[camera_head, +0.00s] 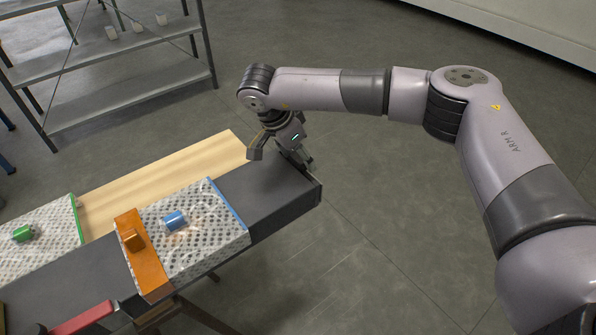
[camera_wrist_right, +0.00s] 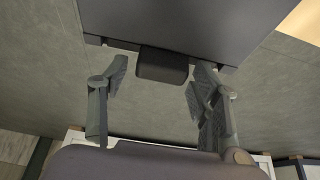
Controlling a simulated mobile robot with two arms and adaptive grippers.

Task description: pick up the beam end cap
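A small black block, which looks like the beam end cap (camera_wrist_right: 162,65), sits at the edge of the dark grey beam (camera_wrist_right: 185,25) in the right wrist view. My right gripper (camera_wrist_right: 160,72) is open, with one finger on each side of the block and visible gaps between. In the head view my right gripper (camera_head: 281,156) points down at the far right end of the dark beam (camera_head: 275,187). The cap cannot be made out there. My left gripper is not in view.
A patterned sheet (camera_head: 212,240) with a blue item (camera_head: 174,221) and an orange strip (camera_head: 140,265) with an orange block lie along the beam. A pale wooden board (camera_head: 160,182) lies behind. A metal shelf (camera_head: 130,90) stands at the upper left. Floor right of the beam is clear.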

